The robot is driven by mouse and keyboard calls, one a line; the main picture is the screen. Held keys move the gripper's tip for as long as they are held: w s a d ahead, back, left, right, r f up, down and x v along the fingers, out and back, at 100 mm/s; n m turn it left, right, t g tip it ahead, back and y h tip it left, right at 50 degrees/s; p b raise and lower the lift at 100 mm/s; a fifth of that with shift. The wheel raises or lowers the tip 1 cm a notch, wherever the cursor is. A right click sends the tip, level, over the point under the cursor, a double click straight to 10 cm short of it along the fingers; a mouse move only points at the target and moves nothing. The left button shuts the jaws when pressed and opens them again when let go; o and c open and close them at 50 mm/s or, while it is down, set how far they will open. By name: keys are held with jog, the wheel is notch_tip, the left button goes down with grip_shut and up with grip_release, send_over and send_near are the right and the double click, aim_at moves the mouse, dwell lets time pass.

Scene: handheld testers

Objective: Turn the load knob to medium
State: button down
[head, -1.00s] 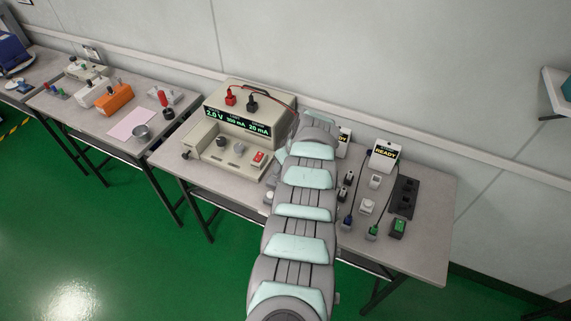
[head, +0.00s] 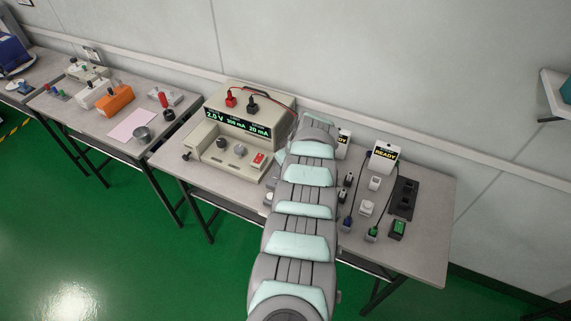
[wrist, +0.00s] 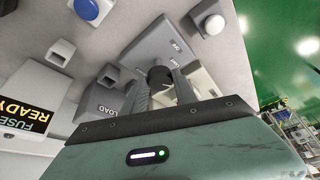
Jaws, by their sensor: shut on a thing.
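In the wrist view, a dark round knob (wrist: 158,76) stands on a grey block (wrist: 155,48). The block carries small labels near its far edge, too small to read surely. The word LOAD shows on a grey face (wrist: 108,104) beside the fingers. My gripper (wrist: 160,86) has its two fingers closed on the sides of the dark knob. The knob's pointer mark cannot be made out. In the head view, my arm covers the gripper and the knob.
A beige meter box (head: 238,128) with a lit display and red and black plugs stands left of my arm. A blue button (wrist: 88,10) lies near the block.

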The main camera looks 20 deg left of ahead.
jog(key=shift+s+r+m+p, duration=0.15)
jog(key=shift+m+p, duration=0.45)
jog(key=shift+p, duration=0.9)
jog(key=shift+a+r+m+t+h+p, duration=0.1)
jog(key=shift+m+t+h+p, duration=0.2)
jog(key=shift+m+p, duration=0.6)
jog(key=shift+a+m+t+h+p, duration=0.1)
jog(key=shift+m+t+h+p, duration=0.2)
jog(key=shift+m+p, duration=0.6)
jog(key=m, duration=0.1)
jog(key=m+h+p, duration=0.1)
jog(key=m, duration=0.1)
jog(key=shift+a+f+t, duration=0.2)
jog(key=shift+f+t, duration=0.1)
jog(key=shift+t, duration=0.1)
jog(key=shift+m+h+b, duration=0.3)
jog(key=shift+m+h, duration=0.4)
jog(key=shift+m, duration=1.3)
jog(key=c, duration=1)
grip_release()
jog(key=shift+o, duration=0.2)
